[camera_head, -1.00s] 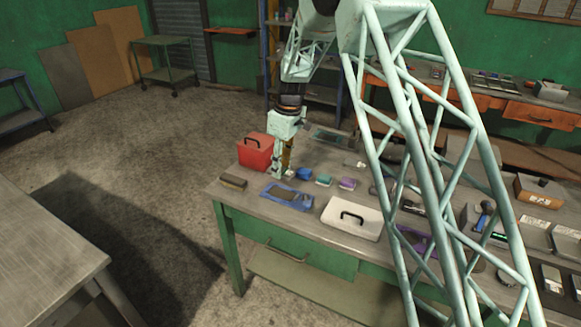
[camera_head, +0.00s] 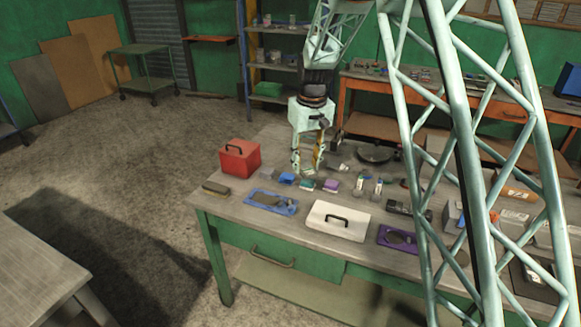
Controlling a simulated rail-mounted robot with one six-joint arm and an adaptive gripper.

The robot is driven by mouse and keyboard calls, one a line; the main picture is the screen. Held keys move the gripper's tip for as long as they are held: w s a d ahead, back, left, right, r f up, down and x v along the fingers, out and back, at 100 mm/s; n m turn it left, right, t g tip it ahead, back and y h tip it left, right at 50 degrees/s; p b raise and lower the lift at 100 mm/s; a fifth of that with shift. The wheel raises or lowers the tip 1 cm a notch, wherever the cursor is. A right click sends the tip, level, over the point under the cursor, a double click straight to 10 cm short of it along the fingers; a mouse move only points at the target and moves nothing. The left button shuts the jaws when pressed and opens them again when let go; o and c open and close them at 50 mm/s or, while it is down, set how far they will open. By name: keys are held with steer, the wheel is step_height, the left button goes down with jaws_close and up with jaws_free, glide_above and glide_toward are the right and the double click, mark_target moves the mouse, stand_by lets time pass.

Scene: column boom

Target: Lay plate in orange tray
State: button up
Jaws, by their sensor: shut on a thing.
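My gripper (camera_head: 308,167) hangs pointing down above the back left part of the workbench (camera_head: 290,232), to the right of the red box. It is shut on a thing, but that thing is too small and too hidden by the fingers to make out. A blue tray (camera_head: 252,197) with a dark piece in it lies at the front left. A purple tray (camera_head: 384,238) with a dark round piece lies at the front, partly behind my arm. I cannot pick out an orange tray with certainty; an orange-topped item (camera_head: 518,194) shows at the right behind my arm's lattice.
A red box (camera_head: 240,157), a dark brush-like block (camera_head: 215,188), a white case (camera_head: 338,221) and small blue, teal and purple blocks (camera_head: 331,186) crowd the bench near my gripper. A dark round object (camera_head: 373,155) lies at the back. My lattice arm hides much of the right side.

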steer(key=s+d+r+m, duration=0.2)
steer(key=d+m, duration=0.1)
steer(key=d, duration=0.2)
steer(key=s+d+r+m, duration=0.2)
steer(key=s+d+m, duration=0.1)
steer(key=d+m, duration=0.1)
steer(key=shift+s+d+h, duration=0.15)
steer(key=shift+d+h, duration=0.25)
steer(key=shift+d, duration=0.35)
steer(key=shift+d, duration=0.1)
